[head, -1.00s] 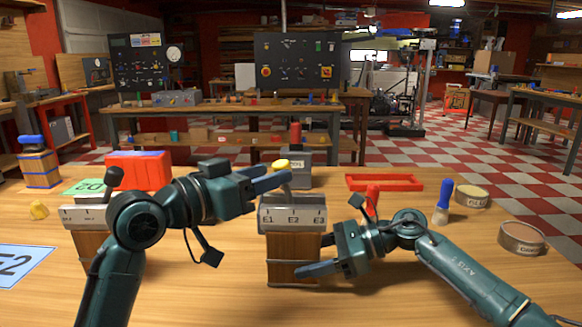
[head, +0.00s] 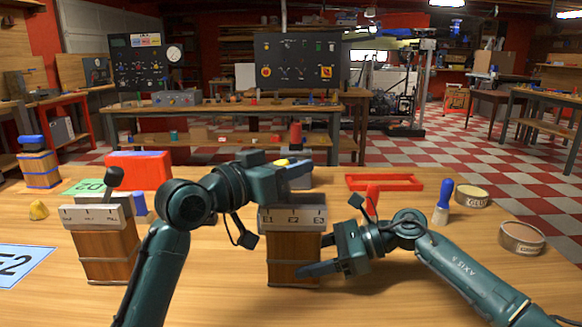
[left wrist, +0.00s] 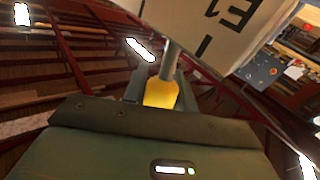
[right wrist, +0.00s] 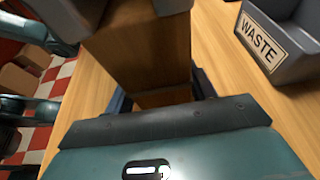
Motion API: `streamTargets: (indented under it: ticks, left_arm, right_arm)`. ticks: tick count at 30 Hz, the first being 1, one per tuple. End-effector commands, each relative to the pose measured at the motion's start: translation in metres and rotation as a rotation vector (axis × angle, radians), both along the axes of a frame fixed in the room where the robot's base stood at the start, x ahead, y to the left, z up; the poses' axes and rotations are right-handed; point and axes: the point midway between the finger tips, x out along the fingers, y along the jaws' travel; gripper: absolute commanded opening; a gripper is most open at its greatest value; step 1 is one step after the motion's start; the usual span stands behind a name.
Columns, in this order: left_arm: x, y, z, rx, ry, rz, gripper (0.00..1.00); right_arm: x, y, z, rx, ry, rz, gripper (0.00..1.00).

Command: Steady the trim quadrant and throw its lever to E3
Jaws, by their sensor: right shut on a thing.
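The trim quadrant is a grey box (head: 292,216) marked E1, E2, E3 on a wooden block (head: 293,262). Its lever's yellow knob (head: 282,162) is partly hidden behind my left gripper in the head view, standing toward the E1–E2 side. My left gripper (head: 300,172) is at lever height. In the left wrist view its fingers stand close on either side of the yellow knob (left wrist: 161,92) and the grey lever stem; contact is not clear. My right gripper (head: 325,250) is shut on the wooden block, which shows between its fingers in the right wrist view (right wrist: 145,60).
A second quadrant box with a black-knobbed lever (head: 97,216) stands at left. A red box (head: 138,170), a red tray (head: 384,182), a blue-handled brush (head: 443,203) and round tins (head: 521,237) are on the table. A grey WASTE bin (right wrist: 285,40) is near the right gripper.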

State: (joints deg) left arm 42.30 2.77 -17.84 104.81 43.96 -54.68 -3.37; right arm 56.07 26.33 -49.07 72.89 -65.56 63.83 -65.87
Motion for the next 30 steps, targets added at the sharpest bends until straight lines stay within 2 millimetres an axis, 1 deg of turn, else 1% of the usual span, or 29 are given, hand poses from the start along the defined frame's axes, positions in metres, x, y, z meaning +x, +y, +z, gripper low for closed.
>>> streamTargets:
  ticks: [1,2,9,21,26,30]
  left_arm:
    - [0.000,0.000,0.000,0.000,0.000,0.000,0.23]
    - [0.000,0.000,0.000,0.000,0.000,0.000,0.20]
    - [0.000,0.000,0.000,0.000,0.000,0.000,0.01]
    - [0.000,-0.001,0.000,0.016,-0.001,-0.001,0.00]
    - [-0.001,-0.007,0.001,0.074,-0.004,-0.003,0.00]
    - [-0.001,-0.015,0.001,0.161,-0.008,-0.002,0.00]
  right_arm:
    - [0.000,0.000,-0.001,-0.001,0.001,0.000,0.35]
    - [0.000,0.000,-0.001,-0.001,0.001,0.000,0.35]
    - [0.000,0.000,-0.001,-0.001,0.001,0.000,0.35]
    - [0.000,0.000,-0.001,-0.001,0.002,-0.001,0.35]
    - [0.000,0.000,-0.001,-0.001,0.002,-0.001,0.35]
    - [0.000,0.000,-0.001,-0.001,0.002,-0.001,0.35]
